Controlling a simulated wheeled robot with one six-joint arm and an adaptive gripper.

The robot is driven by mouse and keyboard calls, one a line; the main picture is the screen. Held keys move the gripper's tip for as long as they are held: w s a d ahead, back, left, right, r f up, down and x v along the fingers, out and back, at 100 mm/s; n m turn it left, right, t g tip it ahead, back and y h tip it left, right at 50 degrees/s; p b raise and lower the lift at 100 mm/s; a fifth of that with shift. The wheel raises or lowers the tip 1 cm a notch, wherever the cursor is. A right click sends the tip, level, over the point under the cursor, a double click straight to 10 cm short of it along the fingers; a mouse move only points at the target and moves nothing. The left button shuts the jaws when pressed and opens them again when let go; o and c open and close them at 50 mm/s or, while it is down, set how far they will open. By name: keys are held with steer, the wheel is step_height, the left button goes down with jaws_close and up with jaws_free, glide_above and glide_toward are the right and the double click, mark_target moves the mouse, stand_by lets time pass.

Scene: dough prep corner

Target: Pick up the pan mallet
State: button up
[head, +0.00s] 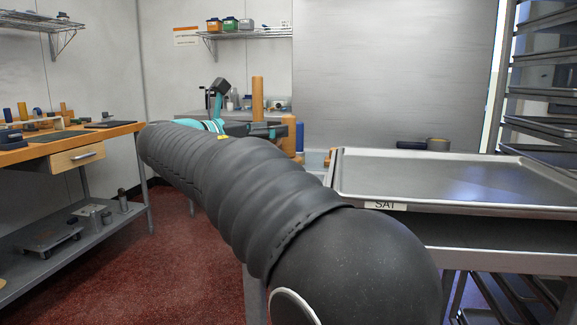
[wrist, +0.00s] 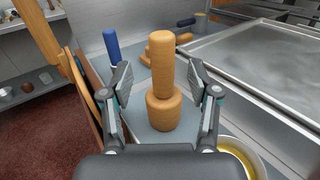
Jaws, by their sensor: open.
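The pan mallet, as I take it, is the light wooden piece (wrist: 163,106) standing upright in the wrist view, with a narrower upper cylinder and a wider rounded lower part. My gripper (wrist: 160,78) is open, with one finger on each side of it. Gaps show between the wood and both fingers, so neither seems to touch it.
A yellow-lined bowl (wrist: 256,160) is close at lower right. Wooden boards stand at left.

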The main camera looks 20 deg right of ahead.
steer(key=shift+f+x, duration=0.2)
steer(key=shift+x, duration=2.65)
steer(key=shift+s, duration=0.15)
steer(key=shift+c, duration=0.3)
jaws_close()
